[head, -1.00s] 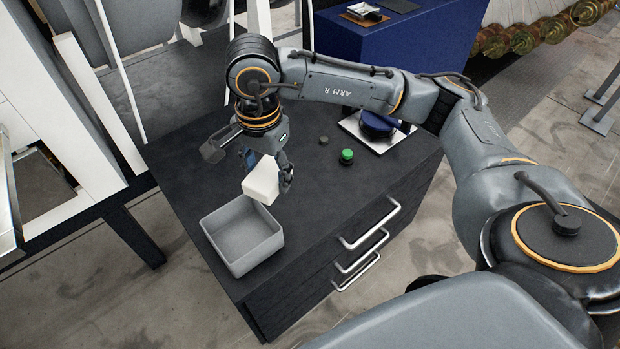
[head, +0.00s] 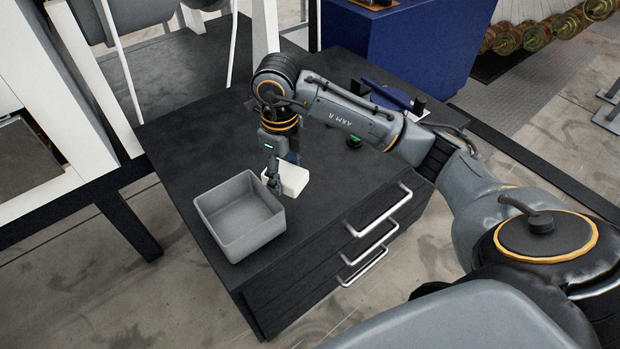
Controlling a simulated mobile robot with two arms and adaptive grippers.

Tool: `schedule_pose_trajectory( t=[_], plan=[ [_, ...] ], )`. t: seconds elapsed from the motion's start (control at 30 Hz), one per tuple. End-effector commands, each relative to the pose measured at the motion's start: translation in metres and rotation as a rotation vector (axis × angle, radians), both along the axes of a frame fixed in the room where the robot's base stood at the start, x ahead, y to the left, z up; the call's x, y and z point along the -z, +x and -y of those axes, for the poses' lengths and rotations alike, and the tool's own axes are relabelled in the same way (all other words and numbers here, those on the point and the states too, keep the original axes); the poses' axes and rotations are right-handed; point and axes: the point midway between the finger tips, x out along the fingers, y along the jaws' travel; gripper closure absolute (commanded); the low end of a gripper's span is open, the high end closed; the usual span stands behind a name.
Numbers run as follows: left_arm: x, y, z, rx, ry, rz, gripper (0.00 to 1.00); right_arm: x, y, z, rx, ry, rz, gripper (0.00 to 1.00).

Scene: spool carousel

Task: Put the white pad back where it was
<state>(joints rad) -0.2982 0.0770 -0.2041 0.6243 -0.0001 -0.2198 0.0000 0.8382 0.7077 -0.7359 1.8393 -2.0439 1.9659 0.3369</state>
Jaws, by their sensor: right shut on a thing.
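The white pad (head: 293,178) is a small white block at the dark cabinet top, just right of the grey bin. My right gripper (head: 275,182) points down at the pad's left side and is shut on it. The fingers and the arm hide part of the pad, and I cannot tell whether its underside touches the top. My left gripper is not in view.
The open grey bin (head: 240,217) stands empty on the black cabinet top (head: 190,150), close to the pad. A green button (head: 354,141) and a blue object (head: 388,94) are further back, partly behind my arm. Drawer handles (head: 378,210) stick out in front.

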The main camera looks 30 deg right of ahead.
Motion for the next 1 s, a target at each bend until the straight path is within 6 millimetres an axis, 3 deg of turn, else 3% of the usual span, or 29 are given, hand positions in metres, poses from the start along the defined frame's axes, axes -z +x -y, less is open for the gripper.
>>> schedule_pose_trajectory(
  t=[0.2,0.4,0.67,0.9,1.0],
  plan=[
    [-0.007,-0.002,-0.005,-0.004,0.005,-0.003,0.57,0.024,0.022,0.052,0.005,-0.002,-0.004,0.74],
    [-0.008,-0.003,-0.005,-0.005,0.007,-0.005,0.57,0.060,0.034,0.075,0.000,0.000,-0.004,0.74],
    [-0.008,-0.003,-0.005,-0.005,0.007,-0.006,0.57,0.076,0.040,0.086,-0.004,0.001,0.000,0.74],
    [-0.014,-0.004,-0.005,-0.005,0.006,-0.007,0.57,0.107,0.041,0.090,-0.004,0.003,-0.004,0.74],
    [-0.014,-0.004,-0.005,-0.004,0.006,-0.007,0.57,0.112,0.042,0.091,-0.005,0.000,0.001,0.74]
  ],
)
